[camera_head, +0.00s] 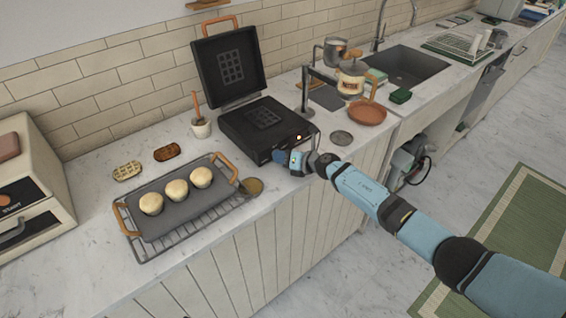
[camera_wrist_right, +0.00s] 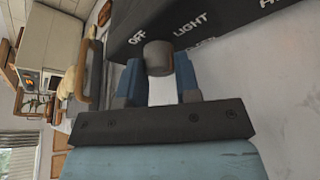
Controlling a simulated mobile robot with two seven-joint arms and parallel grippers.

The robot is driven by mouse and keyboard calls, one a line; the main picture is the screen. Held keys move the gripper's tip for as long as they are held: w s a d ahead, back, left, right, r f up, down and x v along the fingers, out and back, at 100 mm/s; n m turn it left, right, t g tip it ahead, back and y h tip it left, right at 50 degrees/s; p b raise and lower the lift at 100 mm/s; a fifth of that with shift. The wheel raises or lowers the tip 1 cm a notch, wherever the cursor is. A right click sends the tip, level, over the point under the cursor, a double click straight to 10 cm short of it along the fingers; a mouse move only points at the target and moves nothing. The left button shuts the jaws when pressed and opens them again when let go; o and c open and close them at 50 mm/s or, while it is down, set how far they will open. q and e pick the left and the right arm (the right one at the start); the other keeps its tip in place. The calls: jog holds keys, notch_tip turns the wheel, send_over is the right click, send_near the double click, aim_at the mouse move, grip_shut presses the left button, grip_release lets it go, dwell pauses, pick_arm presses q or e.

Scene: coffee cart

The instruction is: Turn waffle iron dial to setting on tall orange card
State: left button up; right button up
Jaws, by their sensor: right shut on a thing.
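The black waffle iron (camera_head: 252,128) stands on the counter with its lid (camera_head: 228,64) raised. In the right wrist view its front panel (camera_wrist_right: 215,22) carries the words OFF and LIGHT, with more lettering partly cut off or hidden. The grey round dial (camera_wrist_right: 158,58) sits below OFF. My right gripper (camera_wrist_right: 160,78) has its blue fingers on both sides of the dial and is shut on it. In the head view my right gripper (camera_head: 286,158) is at the iron's front edge. The dial's pointer mark cannot be made out. I cannot make out a tall orange card. My left gripper is not in view.
A tray (camera_head: 180,226) with several round buns lies on a wire rack to the left. Two waffles lie behind it. A white cup (camera_head: 201,129) with an orange stick stands beside the iron. A brown plate (camera_head: 367,114) and the sink (camera_head: 408,66) are to the right.

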jog(key=o, duration=0.9)
jog(key=p+v, duration=0.2)
jog(key=v, duration=1.2)
jog(key=shift+w, duration=0.1)
